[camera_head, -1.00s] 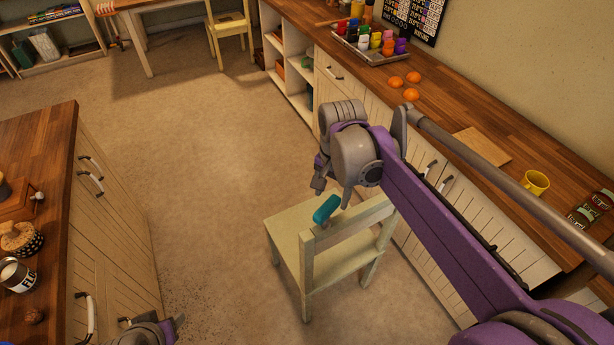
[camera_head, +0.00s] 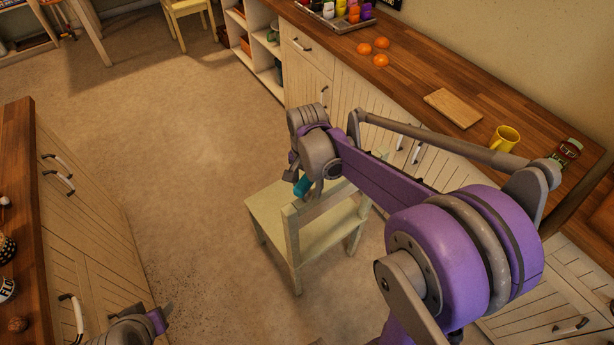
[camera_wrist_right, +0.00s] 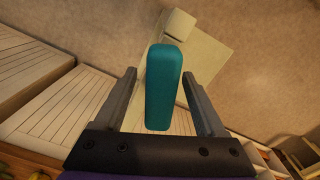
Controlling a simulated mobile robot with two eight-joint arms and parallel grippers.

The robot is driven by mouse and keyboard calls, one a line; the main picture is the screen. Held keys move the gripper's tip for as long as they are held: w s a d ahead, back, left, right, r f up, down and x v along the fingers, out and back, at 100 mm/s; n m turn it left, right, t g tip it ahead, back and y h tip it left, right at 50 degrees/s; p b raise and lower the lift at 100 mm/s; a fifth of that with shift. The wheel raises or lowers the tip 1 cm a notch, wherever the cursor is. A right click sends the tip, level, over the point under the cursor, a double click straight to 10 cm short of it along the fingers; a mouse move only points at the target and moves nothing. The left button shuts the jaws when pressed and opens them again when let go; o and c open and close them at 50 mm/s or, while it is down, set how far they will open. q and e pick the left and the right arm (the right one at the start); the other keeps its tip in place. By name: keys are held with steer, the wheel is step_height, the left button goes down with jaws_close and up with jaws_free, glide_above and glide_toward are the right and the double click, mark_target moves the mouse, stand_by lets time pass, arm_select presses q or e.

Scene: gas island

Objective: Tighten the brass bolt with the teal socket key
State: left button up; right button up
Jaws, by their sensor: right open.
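The teal socket key (camera_head: 303,186) shows at the top of the pale chair's backrest, partly hidden by my right gripper (camera_head: 308,187). In the right wrist view its rounded teal handle (camera_wrist_right: 164,88) lies between the two fingers of my right gripper (camera_wrist_right: 159,73). The fingers are open, with a gap on each side of the handle. The key's socket end cannot be made out. My left gripper (camera_head: 150,322) shows only partly at the bottom left edge, and its jaw state is unclear. I cannot see the brass bolt in these views.
The pale chair (camera_head: 322,233) stands on the floor beside the right cabinets. The right wooden counter (camera_head: 400,87) holds oranges (camera_head: 375,50), a board (camera_head: 453,107) and a yellow mug (camera_head: 503,138). A wooden-topped island (camera_head: 22,190) stands at left. Open floor (camera_head: 170,150) lies between.

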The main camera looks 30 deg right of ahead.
steer(key=shift+f, duration=0.15)
steer(key=shift+c, duration=0.3)
jaws_close()
steer(key=c, duration=0.7)
jaws_free()
jaws_close()
arm_select(q)
steer(key=shift+r, duration=0.15)
arm_select(e)
steer(key=shift+r, duration=0.2)
arm_select(q)
steer(key=shift+w+r+p, duration=0.45)
steer(key=shift+r+p, duration=0.15)
steer(key=shift+r, duration=0.2)
steer(key=shift+w+r+p, duration=0.45)
steer(key=shift+r+p, duration=0.1)
steer(key=shift+r, duration=0.2)
arm_select(e)
steer(key=shift+r, duration=2.35)
arm_select(q)
steer(key=shift+s, duration=0.15)
arm_select(e)
steer(key=shift+s+f, duration=0.1)
